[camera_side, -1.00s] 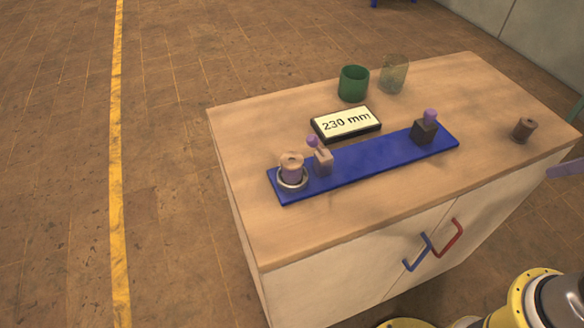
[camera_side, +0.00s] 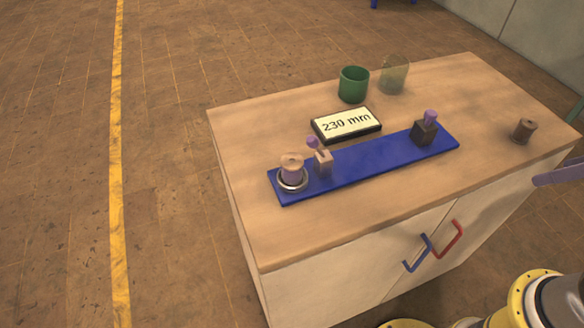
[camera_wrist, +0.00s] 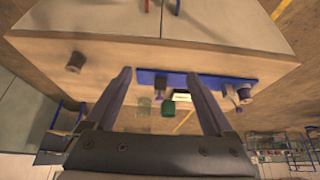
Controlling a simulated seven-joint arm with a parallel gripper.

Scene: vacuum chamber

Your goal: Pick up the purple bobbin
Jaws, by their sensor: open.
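The purple bobbin (camera_side: 292,172), with pale brown ends, stands upright in a metal ring at the left end of the blue board (camera_side: 372,168). In the wrist view the bobbin (camera_wrist: 245,92) is small, to the right of my right-hand finger.
Beside the bobbin is a pale block with a purple ball (camera_side: 322,158). A dark block with a purple top (camera_side: 425,128) stands at the board's right end. Behind are a "230 mm" display (camera_side: 346,124), a green cup (camera_side: 353,84) and a clear glass (camera_side: 394,74). A brown bobbin (camera_side: 524,131) stands far right.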

